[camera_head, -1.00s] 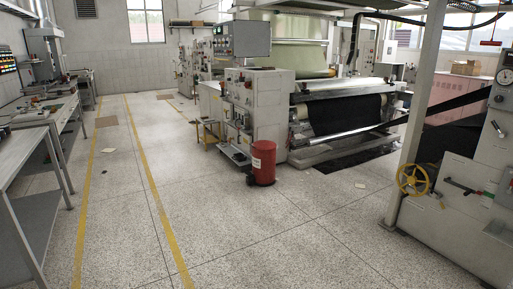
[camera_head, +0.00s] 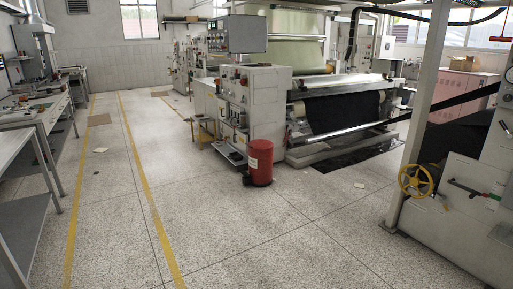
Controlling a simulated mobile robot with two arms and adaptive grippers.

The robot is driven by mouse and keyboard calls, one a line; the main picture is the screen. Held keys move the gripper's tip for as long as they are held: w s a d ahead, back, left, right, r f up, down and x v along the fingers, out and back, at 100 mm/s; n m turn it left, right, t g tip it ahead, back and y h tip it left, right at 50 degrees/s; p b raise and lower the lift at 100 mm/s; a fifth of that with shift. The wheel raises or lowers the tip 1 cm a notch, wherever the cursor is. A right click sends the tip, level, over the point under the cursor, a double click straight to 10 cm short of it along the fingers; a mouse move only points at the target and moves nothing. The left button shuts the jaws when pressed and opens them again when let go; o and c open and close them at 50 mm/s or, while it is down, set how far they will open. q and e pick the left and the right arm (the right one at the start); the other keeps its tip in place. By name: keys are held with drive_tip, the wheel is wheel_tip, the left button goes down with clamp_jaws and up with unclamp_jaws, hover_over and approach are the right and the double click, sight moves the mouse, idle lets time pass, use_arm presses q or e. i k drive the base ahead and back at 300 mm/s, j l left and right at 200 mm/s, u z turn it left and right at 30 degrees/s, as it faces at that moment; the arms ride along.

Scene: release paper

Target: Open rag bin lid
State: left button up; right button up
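The rag bin (camera_head: 260,163) is a red cylinder with a pale label on its front. It stands upright on the speckled floor, in front of the near corner of the grey machine cabinet. Its top looks covered by a red lid (camera_head: 260,145), which appears shut, though it is small at this distance. A small dark thing sits at the bin's lower left. Neither of my grippers shows in the head view.
The machine cabinet (camera_head: 254,105) and coating machine with black material (camera_head: 343,112) stand behind the bin. A post (camera_head: 421,120) and yellow handwheel (camera_head: 415,180) are at right. Workbenches (camera_head: 22,150) line the left. Open floor (camera_head: 215,225) lies before the bin, with yellow lines left of it.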

sight(260, 143)
drive_tip(key=i+u, duration=0.1)
drive_tip(key=i, duration=0.75)
drive_tip(key=i+u, duration=0.15)
drive_tip(key=i, duration=0.7)
drive_tip(key=i+l+u, duration=0.1)
drive_tip(key=i, duration=0.7)
drive_tip(key=i+j, duration=0.1)
drive_tip(key=i, duration=0.55)
drive_tip(key=i+z, duration=0.15)
drive_tip(key=i, duration=0.45)
drive_tip(key=i+j, duration=0.2)
drive_tip(key=i, duration=0.45)
drive_tip(key=i+j+z, duration=0.1)
drive_tip(key=i, duration=0.5)
